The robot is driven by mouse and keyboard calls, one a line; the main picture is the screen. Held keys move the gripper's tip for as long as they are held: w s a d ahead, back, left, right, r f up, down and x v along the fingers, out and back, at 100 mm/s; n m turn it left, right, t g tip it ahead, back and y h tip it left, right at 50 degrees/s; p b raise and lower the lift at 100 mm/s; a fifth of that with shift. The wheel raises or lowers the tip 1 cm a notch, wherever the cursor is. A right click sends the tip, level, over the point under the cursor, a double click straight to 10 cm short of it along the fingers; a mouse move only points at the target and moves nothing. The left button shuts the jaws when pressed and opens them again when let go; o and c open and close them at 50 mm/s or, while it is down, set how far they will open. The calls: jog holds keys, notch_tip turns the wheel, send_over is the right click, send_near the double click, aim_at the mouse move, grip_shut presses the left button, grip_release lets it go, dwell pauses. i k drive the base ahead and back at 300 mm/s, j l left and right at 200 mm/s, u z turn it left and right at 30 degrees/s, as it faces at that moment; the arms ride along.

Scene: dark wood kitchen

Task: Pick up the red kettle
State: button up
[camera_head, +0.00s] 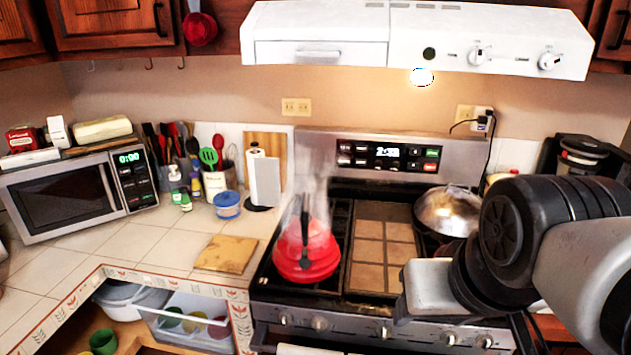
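The red kettle (320,262) stands upright on the left burners of the stove (345,308). Its dark handle rises over it, and a whitish haze like steam hangs around its top. My arm enters from the right edge, in front of the stove's right side. A grey block at its end (427,288), which seems to be part of my gripper, is to the right of the kettle and apart from it. The fingers cannot be made out, so I cannot tell whether they are open.
A metal pan (448,208) is on the right burners, close behind my arm. A tiled griddle (381,245) lies mid-stove. A wooden board (227,253), blue tub (227,205) and paper towel holder (262,180) stand on the left counter. The range hood (420,38) hangs above.

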aim_at(325, 266)
jog(key=k+j+u, duration=0.1)
jog(key=j, duration=0.15)
jog(key=j+u, duration=0.15)
jog(key=i+j+z, duration=0.1)
jog(key=i+j, duration=0.15)
jog(key=i+j+z, duration=0.15)
jog(key=j, duration=0.3)
jog(key=i+j+z, duration=0.1)
jog(key=i+j, duration=0.15)
jog(key=j, duration=0.15)
jog(key=i+j+z, duration=0.15)
jog(key=j, duration=0.25)
jog(key=i, duration=0.05)
